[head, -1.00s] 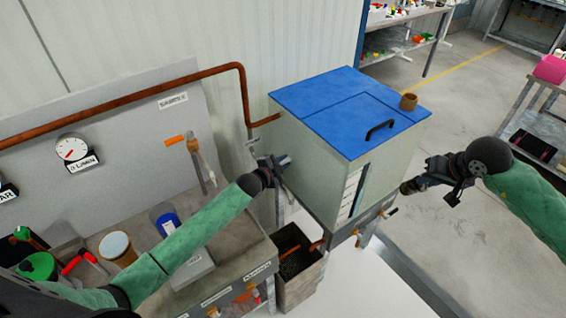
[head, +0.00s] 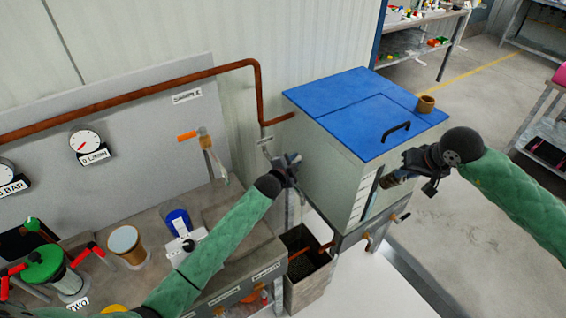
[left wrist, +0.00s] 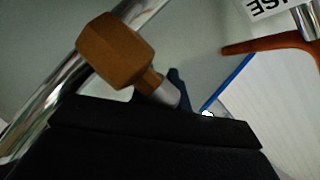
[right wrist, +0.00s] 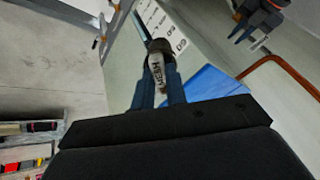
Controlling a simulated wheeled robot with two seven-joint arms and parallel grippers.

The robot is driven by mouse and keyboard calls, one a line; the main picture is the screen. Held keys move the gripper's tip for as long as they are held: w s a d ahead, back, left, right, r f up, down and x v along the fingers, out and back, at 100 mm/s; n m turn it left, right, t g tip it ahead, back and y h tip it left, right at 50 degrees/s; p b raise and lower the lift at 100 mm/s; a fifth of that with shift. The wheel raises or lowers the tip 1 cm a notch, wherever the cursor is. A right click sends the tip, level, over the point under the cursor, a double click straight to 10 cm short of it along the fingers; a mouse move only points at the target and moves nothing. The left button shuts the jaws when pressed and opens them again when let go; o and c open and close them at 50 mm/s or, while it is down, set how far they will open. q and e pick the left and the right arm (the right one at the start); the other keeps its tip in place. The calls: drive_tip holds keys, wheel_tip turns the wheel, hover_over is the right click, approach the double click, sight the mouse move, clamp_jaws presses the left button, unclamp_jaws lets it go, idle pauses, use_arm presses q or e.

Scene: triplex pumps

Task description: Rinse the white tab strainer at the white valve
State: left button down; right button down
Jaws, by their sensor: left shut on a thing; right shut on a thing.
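My right gripper (head: 392,179) is beside the front of the blue-lidded tank. Its blue fingers (right wrist: 157,88) are shut on a small cylinder with a white lettered tab and a dark end (right wrist: 156,66), seemingly the strainer. My left gripper (head: 292,163) is at the tank's left side, by an upright chrome pipe (left wrist: 40,85). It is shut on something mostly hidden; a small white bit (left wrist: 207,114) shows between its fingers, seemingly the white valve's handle. A brown hexagonal fitting with a silver neck (left wrist: 117,52) stands just beyond.
The blue-lidded tank (head: 330,95) stands between my grippers, with a brown cup on its lid. A copper pipe (head: 130,92) runs along the wall. The bench at left holds several jars.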

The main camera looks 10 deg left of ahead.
sight(398, 182)
use_arm(q)
drive_tip(key=shift+f+y, duration=0.2)
drive_tip(key=shift+y, duration=0.1)
use_arm(e)
drive_tip(key=shift+w+a+f, duration=0.1)
drive_tip(key=shift+w+a, duration=0.05)
drive_tip(key=shift+a, duration=0.35)
use_arm(q)
drive_tip(key=c, duration=1.3)
unclamp_jaws()
drive_tip(key=shift+a, duration=0.1)
drive_tip(key=shift+c, duration=0.2)
drive_tip(key=shift+r, duration=0.1)
